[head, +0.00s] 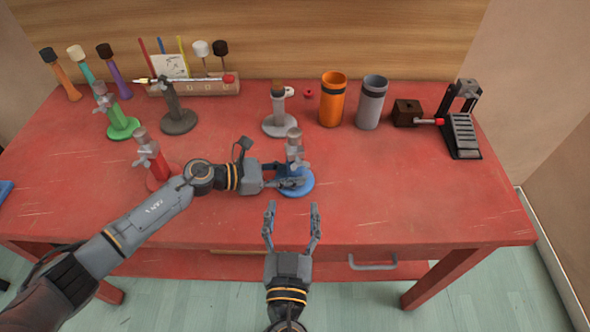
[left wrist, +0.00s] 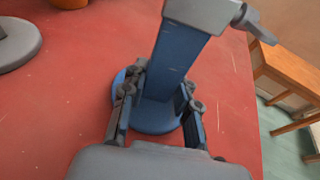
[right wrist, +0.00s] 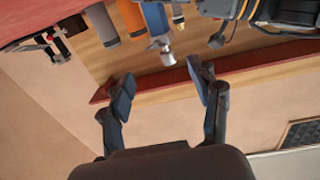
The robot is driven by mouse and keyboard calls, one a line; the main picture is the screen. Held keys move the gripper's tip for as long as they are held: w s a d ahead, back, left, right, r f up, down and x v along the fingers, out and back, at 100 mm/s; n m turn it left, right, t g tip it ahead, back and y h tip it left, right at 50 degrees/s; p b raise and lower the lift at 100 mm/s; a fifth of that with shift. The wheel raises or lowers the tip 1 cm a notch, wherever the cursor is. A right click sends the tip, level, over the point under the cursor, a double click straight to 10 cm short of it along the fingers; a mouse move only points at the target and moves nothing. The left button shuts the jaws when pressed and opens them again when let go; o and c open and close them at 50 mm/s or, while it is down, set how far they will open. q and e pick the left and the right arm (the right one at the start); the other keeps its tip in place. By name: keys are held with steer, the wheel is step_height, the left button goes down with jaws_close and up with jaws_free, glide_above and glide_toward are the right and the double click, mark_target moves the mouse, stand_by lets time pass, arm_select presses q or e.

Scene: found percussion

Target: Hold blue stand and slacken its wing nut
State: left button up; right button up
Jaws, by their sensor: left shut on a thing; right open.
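The blue stand (head: 297,187) is upright near the table's front edge, with a round blue base and a grey head. Its post (left wrist: 176,60) and grey wing nut (left wrist: 254,22) show in the left wrist view. My left gripper (head: 285,178) is shut on the post low down, just above the base, one finger on each side. My right gripper (head: 292,207) is open and empty, in front of the stand, fingers pointing toward it. In the right wrist view, the open fingers (right wrist: 162,90) are apart from the stand (right wrist: 156,18).
A red stand (head: 163,172) is behind my left forearm. Green (head: 124,127) and grey stands (head: 278,127) stand further back. Orange (head: 332,105) and grey cups (head: 371,105), a dark block (head: 406,112) and a pedal (head: 463,135) are at the back right. The red table's (head: 430,195) front right is clear.

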mark_target(299, 163)
steer(key=w, duration=1)
steer(key=shift+w+d, duration=0.2)
steer(key=shift+d, duration=0.05)
steer(key=shift+a+f, duration=0.1)
steer(key=shift+a, duration=0.05)
steer(key=c, duration=1.1)
